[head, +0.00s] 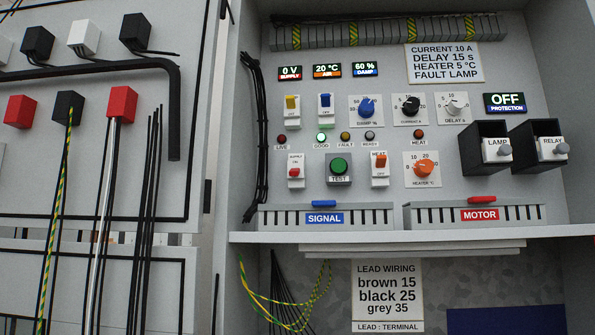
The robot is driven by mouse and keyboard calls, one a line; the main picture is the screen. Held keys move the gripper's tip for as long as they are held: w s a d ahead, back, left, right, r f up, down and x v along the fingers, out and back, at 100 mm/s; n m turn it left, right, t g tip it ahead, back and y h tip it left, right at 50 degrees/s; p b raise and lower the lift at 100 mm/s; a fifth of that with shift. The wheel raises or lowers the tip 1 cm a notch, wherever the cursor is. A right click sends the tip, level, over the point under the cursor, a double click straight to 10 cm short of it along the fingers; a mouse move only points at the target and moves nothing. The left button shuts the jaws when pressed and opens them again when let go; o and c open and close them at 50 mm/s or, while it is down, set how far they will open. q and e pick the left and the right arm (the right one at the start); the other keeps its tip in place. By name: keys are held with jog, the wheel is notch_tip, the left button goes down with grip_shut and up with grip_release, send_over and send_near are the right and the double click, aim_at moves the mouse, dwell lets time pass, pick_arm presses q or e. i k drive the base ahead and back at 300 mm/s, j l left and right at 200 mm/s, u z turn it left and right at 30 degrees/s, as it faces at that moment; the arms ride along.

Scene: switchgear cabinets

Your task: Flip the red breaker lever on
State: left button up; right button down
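The red breaker lever (294,173) sits on a small white breaker (296,181) at the lower left of the grey panel. The red part shows in the lower half of the breaker's face, under a small label that seems to read SUPPLY. Neither of my grippers is in view, and nothing covers the breaker.
Black boxes (485,150) protrude at right. A ledge (400,236) runs below. Black cables (256,140) hang left.

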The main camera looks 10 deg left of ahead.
aim_at(293, 172)
jog(key=i+l, duration=0.1)
jog(key=l, duration=0.35)
jog(key=i+l, duration=0.1)
jog(key=l, duration=0.35)
jog(key=u, duration=1.2)
